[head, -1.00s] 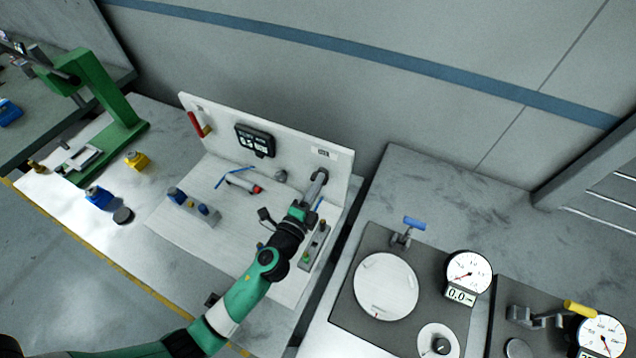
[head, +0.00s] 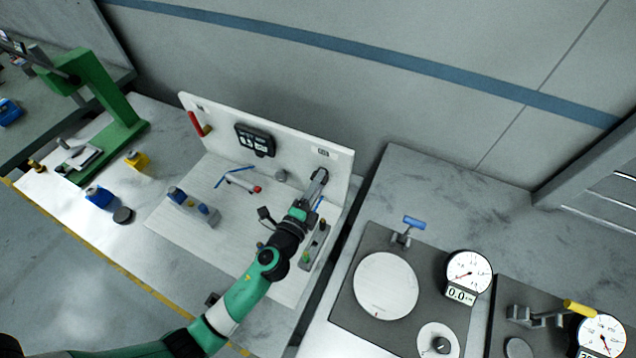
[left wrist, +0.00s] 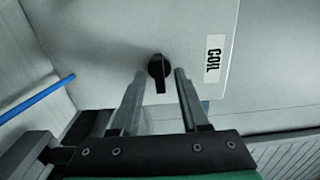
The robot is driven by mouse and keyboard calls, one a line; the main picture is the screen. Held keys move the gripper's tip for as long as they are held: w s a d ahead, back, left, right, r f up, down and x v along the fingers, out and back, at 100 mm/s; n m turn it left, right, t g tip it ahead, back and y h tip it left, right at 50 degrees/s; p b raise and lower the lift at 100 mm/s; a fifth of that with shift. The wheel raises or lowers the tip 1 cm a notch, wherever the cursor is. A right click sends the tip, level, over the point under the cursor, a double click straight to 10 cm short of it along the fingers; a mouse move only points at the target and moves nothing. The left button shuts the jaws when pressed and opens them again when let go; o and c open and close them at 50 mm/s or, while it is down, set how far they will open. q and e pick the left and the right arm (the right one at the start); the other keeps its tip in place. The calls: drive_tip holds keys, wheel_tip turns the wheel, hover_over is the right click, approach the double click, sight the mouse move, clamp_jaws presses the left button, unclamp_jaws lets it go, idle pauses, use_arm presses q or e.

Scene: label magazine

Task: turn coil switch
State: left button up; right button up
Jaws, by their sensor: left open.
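The coil switch (left wrist: 158,70) is a black rotary knob on the white upright panel. In the left wrist view its lever points down the picture, beside a white label reading COIL (left wrist: 214,59). My left gripper (left wrist: 158,76) is open, with one finger on each side of the knob. I cannot tell whether either finger touches it. In the head view my left gripper (head: 320,174) reaches to the right part of the panel (head: 292,148) and hides the switch. The COIL label (head: 322,152) shows just above it. My right gripper is not in view.
The panel also carries a black display (head: 255,140) and a red handle (head: 197,124). A gauge (head: 468,271) and round plate (head: 386,286) stand on the right bench.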

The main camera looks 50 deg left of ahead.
use_arm(q)
drive_tip(key=b+v, duration=0.1)
drive_tip(key=v, duration=1)
drive_tip(key=shift+s+d, duration=0.15)
drive_tip(key=shift+s, duration=0.15)
